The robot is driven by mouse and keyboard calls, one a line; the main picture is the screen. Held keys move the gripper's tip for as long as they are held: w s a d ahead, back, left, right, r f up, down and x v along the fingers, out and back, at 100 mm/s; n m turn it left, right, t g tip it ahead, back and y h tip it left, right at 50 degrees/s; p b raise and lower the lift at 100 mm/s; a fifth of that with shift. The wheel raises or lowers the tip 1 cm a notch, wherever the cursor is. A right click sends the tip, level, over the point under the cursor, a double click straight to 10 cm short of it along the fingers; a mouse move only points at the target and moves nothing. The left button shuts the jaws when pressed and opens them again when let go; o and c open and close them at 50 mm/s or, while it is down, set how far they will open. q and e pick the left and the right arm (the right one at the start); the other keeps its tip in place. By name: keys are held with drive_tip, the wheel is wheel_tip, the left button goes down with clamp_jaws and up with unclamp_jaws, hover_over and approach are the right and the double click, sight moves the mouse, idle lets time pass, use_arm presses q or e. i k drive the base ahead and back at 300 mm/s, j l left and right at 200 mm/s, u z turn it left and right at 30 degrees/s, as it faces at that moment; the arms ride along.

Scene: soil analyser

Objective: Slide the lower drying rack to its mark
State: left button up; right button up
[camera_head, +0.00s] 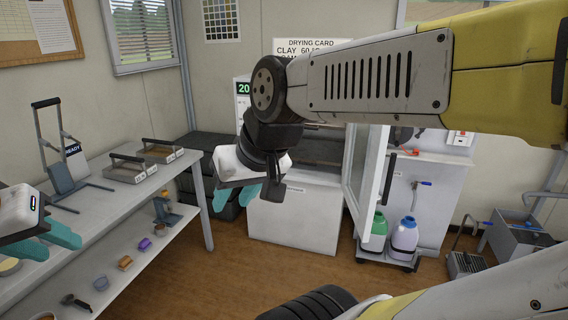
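A white drying cabinet (295,219) stands at the back middle with its door (366,190) swung open to the right. Its dark interior (322,150) shows faint level edges that may be racks. I cannot tell the lower drying rack or its mark apart there, and my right arm hides part of the opening. My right gripper (246,197) hangs in front of the cabinet's left side, its teal fingers apart and empty. My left gripper (56,246) is at the left edge beside the bench, its teal fingers apart with nothing seen between them.
The left bench (110,201) carries metal trays (131,168) and a frame stand (64,172). Its lower shelf holds small cups (125,262). The wooden floor (215,275) ahead is clear.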

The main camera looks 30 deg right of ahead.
sight(311, 150)
drive_tip(key=i+l, duration=0.25)
drive_tip(key=l, duration=0.15)
drive_tip(key=i+l, duration=0.25)
drive_tip(key=l, duration=0.15)
drive_tip(key=i+l+u, duration=0.1)
drive_tip(key=l, duration=0.3)
drive_tip(key=i+l, duration=0.55)
drive_tip(key=l, duration=0.25)
drive_tip(key=i+l, duration=0.25)
drive_tip(key=l, duration=0.15)
drive_tip(key=u, duration=0.05)
